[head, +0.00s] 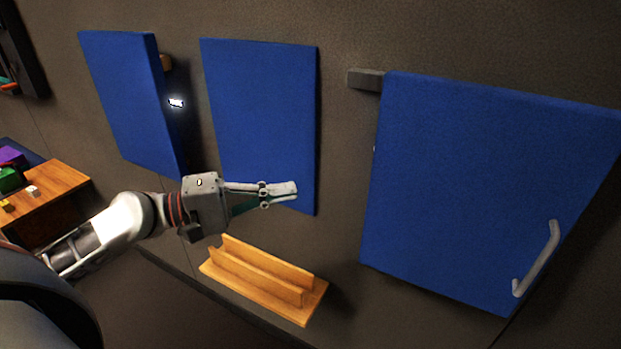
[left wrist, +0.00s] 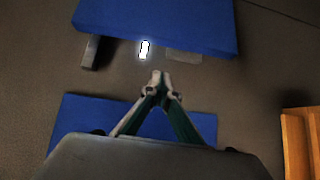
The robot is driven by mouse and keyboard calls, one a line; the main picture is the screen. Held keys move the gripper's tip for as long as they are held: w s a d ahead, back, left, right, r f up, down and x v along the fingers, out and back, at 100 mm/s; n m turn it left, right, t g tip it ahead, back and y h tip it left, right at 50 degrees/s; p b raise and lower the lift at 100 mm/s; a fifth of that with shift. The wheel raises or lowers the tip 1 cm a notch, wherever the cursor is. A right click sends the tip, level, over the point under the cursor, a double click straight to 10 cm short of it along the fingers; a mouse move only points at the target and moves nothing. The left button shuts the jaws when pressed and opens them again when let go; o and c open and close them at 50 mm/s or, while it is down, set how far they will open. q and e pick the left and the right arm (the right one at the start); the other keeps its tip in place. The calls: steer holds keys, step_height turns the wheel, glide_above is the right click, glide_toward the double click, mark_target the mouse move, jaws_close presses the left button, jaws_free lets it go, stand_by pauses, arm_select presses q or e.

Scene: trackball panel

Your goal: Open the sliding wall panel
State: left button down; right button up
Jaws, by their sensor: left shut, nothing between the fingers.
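Three blue wall panels show in the head view: a narrow left one (head: 128,95), a flat middle one (head: 260,110) and a large right one (head: 475,180) with a grey bar handle (head: 538,258) near its lower right corner. I cannot tell for certain which one slides. My left gripper (head: 296,190) is shut and empty, in front of the lower part of the middle panel; contact cannot be told. In the left wrist view its closed fingertips (left wrist: 160,78) point at bare wall between a blue panel above (left wrist: 160,22) and another below (left wrist: 85,112). My right gripper is out of view.
A small white light (head: 176,103) glows between the left and middle panels. A grey block (head: 366,79) sits at the right panel's upper left corner. A wooden ledge (head: 262,283) juts out below the middle panel. A wooden box (head: 55,190) with coloured blocks stands at the left.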

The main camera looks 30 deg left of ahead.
arm_select(q)
steer(key=s+d+p+x, duration=0.2)
steer(key=p+x, duration=0.4)
steer(key=x, duration=0.6)
steer(key=shift+d+r, duration=0.25)
steer(key=shift+r, duration=0.3)
steer(key=shift+w+d, duration=0.1)
steer(key=shift+w, duration=0.05)
